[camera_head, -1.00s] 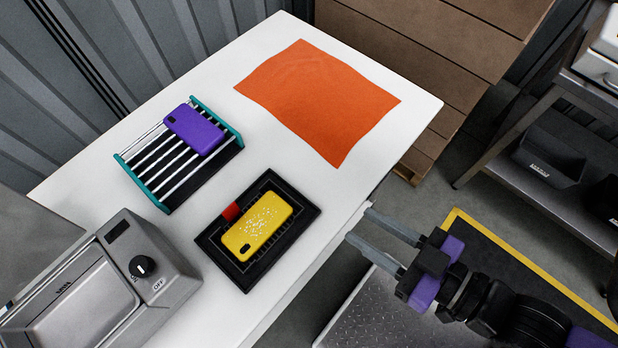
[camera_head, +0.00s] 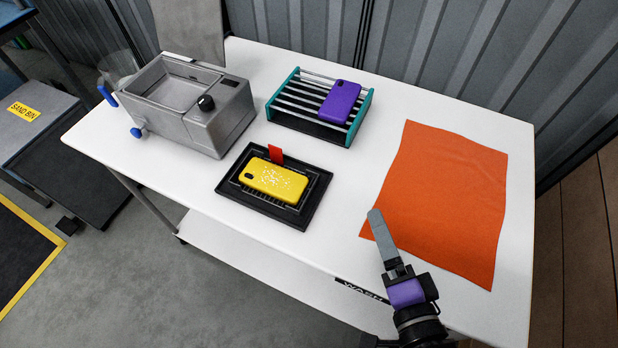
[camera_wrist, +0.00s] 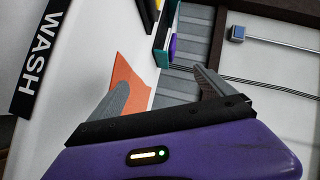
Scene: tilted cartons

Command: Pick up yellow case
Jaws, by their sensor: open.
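The yellow case (camera_head: 274,180) has white specks and lies flat on a black ribbed tray (camera_head: 306,212) near the table's front edge, in the head view. A red tab (camera_head: 276,153) stands at the tray's back side. My gripper (camera_head: 375,217) is to the right of the tray, above the near left part of the orange cloth, apart from the case. In the head view its fingers overlap. In the wrist view the two fingers (camera_wrist: 163,88) are spread with nothing between them. A yellow sliver at the top of the wrist view is too small to identify.
A purple case (camera_head: 340,102) rests on a teal-ended rack (camera_head: 282,94) behind the tray. A grey basin machine (camera_head: 212,131) stands at the left. The orange cloth (camera_head: 450,190) covers the table's right part. White tabletop (camera_head: 345,165) is clear between tray and cloth.

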